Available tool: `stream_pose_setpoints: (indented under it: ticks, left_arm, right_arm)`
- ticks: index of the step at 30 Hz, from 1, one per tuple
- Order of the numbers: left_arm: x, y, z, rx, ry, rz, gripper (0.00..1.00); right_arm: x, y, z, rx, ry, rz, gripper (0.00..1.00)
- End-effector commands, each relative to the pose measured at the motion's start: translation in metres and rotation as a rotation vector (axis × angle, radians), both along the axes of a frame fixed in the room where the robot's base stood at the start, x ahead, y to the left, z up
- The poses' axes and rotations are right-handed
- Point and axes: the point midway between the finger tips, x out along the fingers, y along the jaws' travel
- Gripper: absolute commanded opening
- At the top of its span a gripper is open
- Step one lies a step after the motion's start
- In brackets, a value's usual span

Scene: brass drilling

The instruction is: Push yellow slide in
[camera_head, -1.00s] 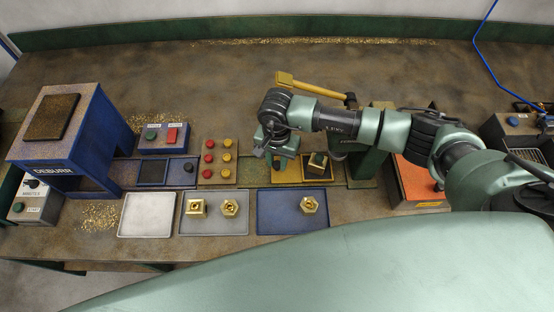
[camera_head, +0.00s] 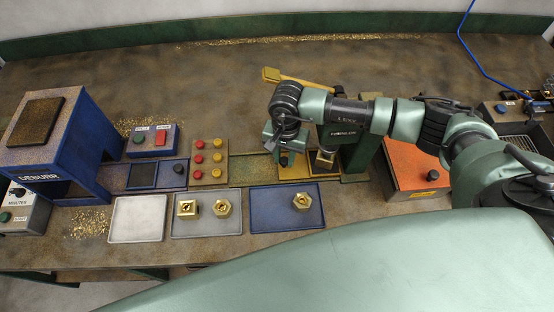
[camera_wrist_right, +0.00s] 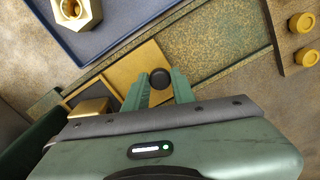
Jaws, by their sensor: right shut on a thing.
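The yellow slide (camera_head: 295,172) lies on a green rail in front of the green drill press (camera_head: 360,150). It also shows in the right wrist view (camera_wrist_right: 130,68), with a round black knob (camera_wrist_right: 160,78) on it. A brass block (camera_head: 325,158) sits in a dark square beside the slide, just under the press head; it also shows in the wrist view (camera_wrist_right: 88,106). My right gripper (camera_head: 284,158) points down over the slide, its green fingers (camera_wrist_right: 160,88) shut on the black knob. My left gripper is not in view.
In front stand a blue tray (camera_head: 270,222) with a brass hex part, a grey tray (camera_head: 207,232) with two brass parts, and an empty white tray (camera_head: 137,218). A button panel (camera_head: 209,180) is left of the slide. An orange-topped box (camera_head: 411,165) stands right of the press.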

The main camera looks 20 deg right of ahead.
Motion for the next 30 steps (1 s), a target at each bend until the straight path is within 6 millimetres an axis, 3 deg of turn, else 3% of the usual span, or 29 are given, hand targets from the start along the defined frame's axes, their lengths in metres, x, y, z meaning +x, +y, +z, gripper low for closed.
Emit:
stream_pose_setpoints:
  ticks: [5,6,8,20,30]
  left_arm:
    - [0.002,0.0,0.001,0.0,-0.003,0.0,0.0]
    - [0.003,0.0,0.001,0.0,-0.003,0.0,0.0]
    - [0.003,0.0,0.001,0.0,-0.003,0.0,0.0]
    - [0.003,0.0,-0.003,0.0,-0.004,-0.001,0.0]
    - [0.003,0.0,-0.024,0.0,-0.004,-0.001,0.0]
  right_arm:
    - [0.001,-0.006,0.0,-0.013,0.001,-0.006,0.0]
    - [0.0,-0.006,0.0,-0.013,0.001,-0.006,0.36]
    - [0.0,-0.005,0.0,-0.012,0.002,-0.006,0.47]
    - [0.0,-0.003,0.006,-0.007,0.001,-0.003,0.47]
    - [0.0,-0.006,0.06,-0.008,-0.002,-0.006,0.47]
